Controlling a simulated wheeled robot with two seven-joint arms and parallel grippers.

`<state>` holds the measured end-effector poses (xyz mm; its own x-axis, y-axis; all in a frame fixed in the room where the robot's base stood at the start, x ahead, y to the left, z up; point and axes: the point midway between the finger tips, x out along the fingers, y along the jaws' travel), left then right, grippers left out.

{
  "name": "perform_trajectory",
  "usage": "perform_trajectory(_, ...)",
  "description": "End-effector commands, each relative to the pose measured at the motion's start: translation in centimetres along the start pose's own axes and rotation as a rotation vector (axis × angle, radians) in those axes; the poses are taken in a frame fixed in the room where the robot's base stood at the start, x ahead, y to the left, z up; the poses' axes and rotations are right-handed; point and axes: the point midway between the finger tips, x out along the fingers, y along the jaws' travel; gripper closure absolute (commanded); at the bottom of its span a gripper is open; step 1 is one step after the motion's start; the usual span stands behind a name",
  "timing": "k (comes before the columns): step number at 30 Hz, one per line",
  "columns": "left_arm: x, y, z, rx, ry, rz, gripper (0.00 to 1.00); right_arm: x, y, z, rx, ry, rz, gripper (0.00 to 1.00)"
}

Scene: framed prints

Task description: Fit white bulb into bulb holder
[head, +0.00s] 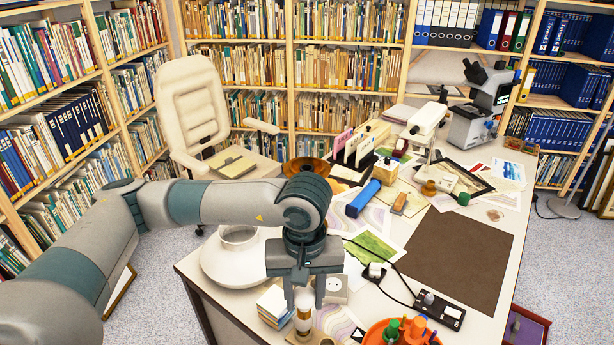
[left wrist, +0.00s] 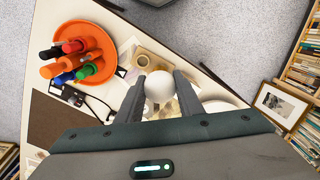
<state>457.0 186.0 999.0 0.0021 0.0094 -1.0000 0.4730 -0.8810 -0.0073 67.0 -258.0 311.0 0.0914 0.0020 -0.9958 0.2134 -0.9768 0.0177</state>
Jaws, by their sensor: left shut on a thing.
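My left gripper (head: 304,300) points down over the near part of the desk. Its fingers are shut on a round white bulb (left wrist: 159,87). In the head view a white and gold-banded column (head: 303,322) shows just below the fingertips; I cannot tell how much of it is the bulb. A tan block with a round, socket-like top (left wrist: 143,61) lies close beside the bulb in the left wrist view; it may be the bulb holder. The gap between bulb and block cannot be judged. My right gripper is not in view.
A white wide-rimmed vessel (head: 235,262) stands left of the gripper, and a small block stack (head: 272,303) is close by. A white socket box (head: 335,284) is just right. An orange tray (left wrist: 101,42) holds several markers. A power strip (head: 440,308) and brown mat (head: 458,250) lie further right.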

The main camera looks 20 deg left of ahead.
Motion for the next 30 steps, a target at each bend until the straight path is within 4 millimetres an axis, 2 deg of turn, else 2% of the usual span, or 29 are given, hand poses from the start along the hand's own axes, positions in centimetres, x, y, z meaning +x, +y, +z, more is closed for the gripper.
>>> perform_trajectory(6,-0.9,-1.0,-0.6,0.311,-0.002,0.005,0.88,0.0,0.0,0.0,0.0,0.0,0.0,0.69)
perform_trajectory(12,-1.3,-1.5,-0.8,0.463,-0.005,0.007,0.88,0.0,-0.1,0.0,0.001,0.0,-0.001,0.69)
perform_trajectory(30,-1.4,-1.5,-0.8,0.493,-0.004,0.008,0.88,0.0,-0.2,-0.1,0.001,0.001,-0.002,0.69)
